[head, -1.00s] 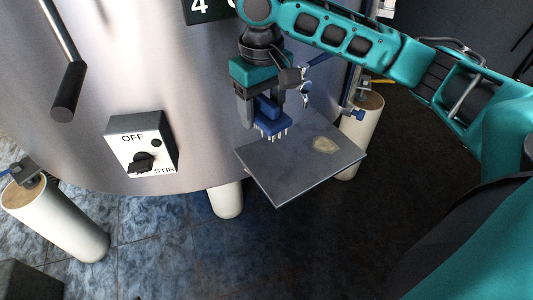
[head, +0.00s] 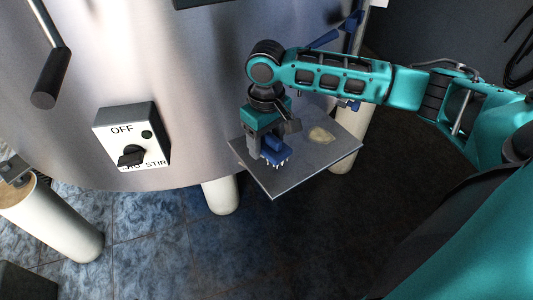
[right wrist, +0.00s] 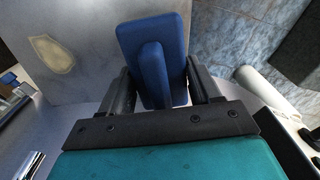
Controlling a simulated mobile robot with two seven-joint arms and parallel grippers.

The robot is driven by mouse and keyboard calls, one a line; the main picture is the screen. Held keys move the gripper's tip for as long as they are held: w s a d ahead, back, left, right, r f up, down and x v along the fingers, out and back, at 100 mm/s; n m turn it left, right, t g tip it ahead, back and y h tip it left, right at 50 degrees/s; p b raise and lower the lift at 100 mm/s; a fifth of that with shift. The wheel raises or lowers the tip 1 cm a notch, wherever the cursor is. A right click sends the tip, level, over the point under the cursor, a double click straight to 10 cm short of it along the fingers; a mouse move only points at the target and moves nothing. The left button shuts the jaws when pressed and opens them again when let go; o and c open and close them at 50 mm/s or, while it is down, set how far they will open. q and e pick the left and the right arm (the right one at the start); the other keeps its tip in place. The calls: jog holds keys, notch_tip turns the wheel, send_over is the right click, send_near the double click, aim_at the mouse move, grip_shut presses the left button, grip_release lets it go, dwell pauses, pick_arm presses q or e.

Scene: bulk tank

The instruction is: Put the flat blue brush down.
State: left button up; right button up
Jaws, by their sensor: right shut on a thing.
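The flat blue brush (head: 277,153) is in my right gripper (head: 266,146), its pale bristles pointing down over the left part of a grey metal shelf (head: 290,176). In the right wrist view the brush (right wrist: 172,40) shows its flat blue back, with its raised grip between the two dark fingers of the gripper (right wrist: 160,85). The bristle tips are close to the shelf, and I cannot tell whether they touch it. My left gripper is not in view.
A pale, yellowish patch (head: 320,135) lies on the shelf's far right part. The steel tank (head: 190,80) stands right behind the shelf. A switch box (head: 131,145) marked OFF is on the tank at left. A tank leg (head: 221,195) stands below the shelf.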

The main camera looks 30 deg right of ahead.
aim_at(267, 153)
notch_tip(267, 153, down, 4)
jog(key=shift+f+b, duration=0.15)
jog(key=shift+b, duration=0.2)
jog(key=shift+f, duration=0.1)
jog(key=shift+f, duration=0.1)
jog(key=o, duration=1.2)
jog(key=shift+c, duration=0.2)
notch_tip(267, 153, up, 12)
jog(key=shift+r+p, duration=0.15)
jog(key=shift+p, duration=1.05)
jog(key=shift+s, duration=0.1)
